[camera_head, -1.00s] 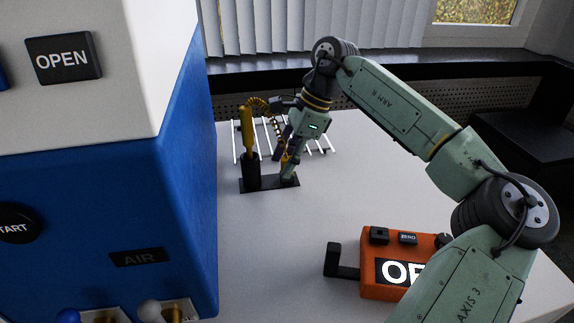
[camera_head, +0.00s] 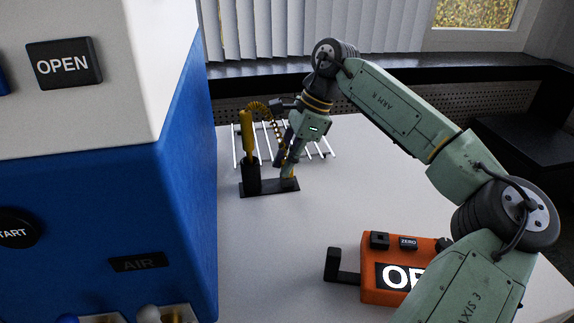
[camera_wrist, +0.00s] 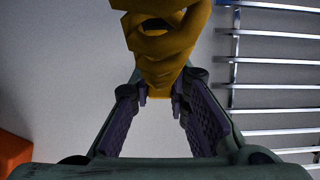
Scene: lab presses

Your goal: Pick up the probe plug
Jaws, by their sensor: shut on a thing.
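The probe unit's black base plate (camera_head: 262,188) lies on the pale table. The yellow probe (camera_head: 247,135) stands upright in a black holder at its left end. A yellow coiled cable (camera_head: 262,108) arches from the probe toward my gripper (camera_head: 284,163), which points down over the plate's right end. In the wrist view, the yellow, ridged probe plug and cable end (camera_wrist: 162,50) reach down between the fingertips of my gripper (camera_wrist: 160,97), which is shut on it. The plug's lower end is mostly hidden; I cannot tell whether it is clear of the base.
A white wire rack (camera_head: 318,146) stands just behind and right of the base. The large blue-and-white press (camera_head: 110,215) fills the left. An orange box (camera_head: 385,268) with a black lever sits at the front. The table right of the base is clear.

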